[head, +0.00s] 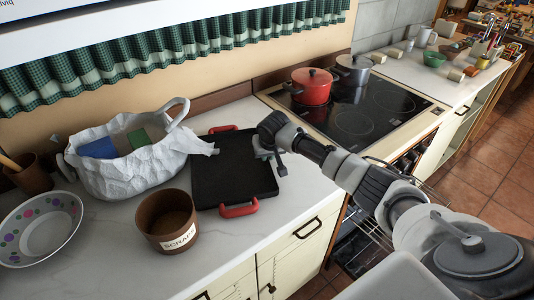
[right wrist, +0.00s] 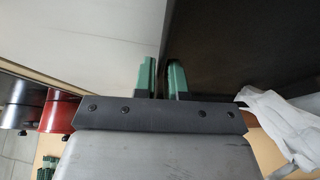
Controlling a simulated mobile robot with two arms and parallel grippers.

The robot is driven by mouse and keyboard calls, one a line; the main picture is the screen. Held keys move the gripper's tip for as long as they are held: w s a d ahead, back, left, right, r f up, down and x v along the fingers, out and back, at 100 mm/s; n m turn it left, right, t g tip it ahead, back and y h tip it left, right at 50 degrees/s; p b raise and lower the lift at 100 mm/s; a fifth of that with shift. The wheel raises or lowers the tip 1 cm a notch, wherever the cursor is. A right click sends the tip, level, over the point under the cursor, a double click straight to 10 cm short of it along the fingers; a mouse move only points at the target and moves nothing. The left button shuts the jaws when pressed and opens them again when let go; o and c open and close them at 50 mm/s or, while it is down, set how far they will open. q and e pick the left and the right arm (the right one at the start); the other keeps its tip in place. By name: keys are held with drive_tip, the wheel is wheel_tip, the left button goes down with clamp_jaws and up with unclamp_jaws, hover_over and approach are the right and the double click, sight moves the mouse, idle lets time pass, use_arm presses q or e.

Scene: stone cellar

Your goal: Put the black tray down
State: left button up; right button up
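The black tray (head: 232,170) is flat and dark, with a red handle at its back end and another at its front end. In the head view it looks level at the counter; a small gap beneath it cannot be ruled out. My right gripper (head: 276,160) is at the tray's right edge. In the right wrist view its green fingers (right wrist: 162,80) stand close together, one on each side of the edge of the black tray (right wrist: 250,45), with dark tray edge between them. My left gripper is not in view.
A crumpled white bag (head: 130,172) touches or nearly touches the tray's left side. A brown scraps pot (head: 167,222) stands at its front left, beside a dotted bowl (head: 40,228). The hob (head: 355,122) with a red pot (head: 311,87) and a grey pot (head: 353,70) lies right.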

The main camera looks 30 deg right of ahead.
drive_tip(key=shift+o, duration=1.4)
drive_tip(key=shift+r, duration=0.15)
